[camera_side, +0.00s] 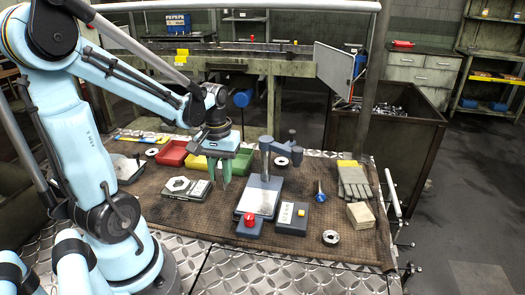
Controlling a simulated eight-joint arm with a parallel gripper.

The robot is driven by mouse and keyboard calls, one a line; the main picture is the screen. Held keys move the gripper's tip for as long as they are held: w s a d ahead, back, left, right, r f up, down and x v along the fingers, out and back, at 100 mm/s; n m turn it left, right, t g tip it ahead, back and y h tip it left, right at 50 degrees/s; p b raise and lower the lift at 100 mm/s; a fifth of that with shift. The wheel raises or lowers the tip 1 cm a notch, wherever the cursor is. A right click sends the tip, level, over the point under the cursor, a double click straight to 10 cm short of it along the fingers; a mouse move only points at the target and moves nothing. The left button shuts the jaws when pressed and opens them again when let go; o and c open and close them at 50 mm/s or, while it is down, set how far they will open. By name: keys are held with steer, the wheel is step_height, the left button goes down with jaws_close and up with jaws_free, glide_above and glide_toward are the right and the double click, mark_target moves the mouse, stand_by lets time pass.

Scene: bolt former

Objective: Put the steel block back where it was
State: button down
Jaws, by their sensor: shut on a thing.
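My gripper (220,176) points down over the mat, in front of the green bin and just right of the open flat case. Its two green fingers are shut on a small piece, taken to be the steel block. The piece is mostly hidden between the fingers and too small to make out. The flat case (198,190) lies on the mat with a pale hexagonal piece (177,184) at its left end. A stand with a grey plate (258,202) and a dark upright post is to the right of my gripper.
Red (172,153), yellow (196,163) and green (243,161) bins stand behind my gripper. A red button (249,219), dark box (291,218), metal ring (331,238), blue-handled tool (320,192), gloves (354,182) and tan blocks (360,216) are on the right. Front mat is mostly clear.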

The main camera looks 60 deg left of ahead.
mark_target(221, 184)
steer(key=shift+a+f, duration=0.2)
steer(key=shift+f, duration=1.95)
steer(key=shift+f, duration=0.1)
steer(key=c, duration=0.9)
jaws_free()
step_height(221, 184, up, 12)
steer(key=w+d+m+t, duration=0.1)
steer(key=d+m+t, duration=0.1)
steer(key=d, duration=0.3)
steer(key=w+d+m+t, duration=0.1)
steer(key=d+m+t, duration=0.1)
steer(key=d+m, duration=0.2)
steer(key=w+d+m+t, duration=0.2)
steer(key=d+m+t, duration=0.1)
steer(key=d, duration=0.2)
steer(key=shift+d+f, duration=0.35)
steer(key=shift+d, duration=0.05)
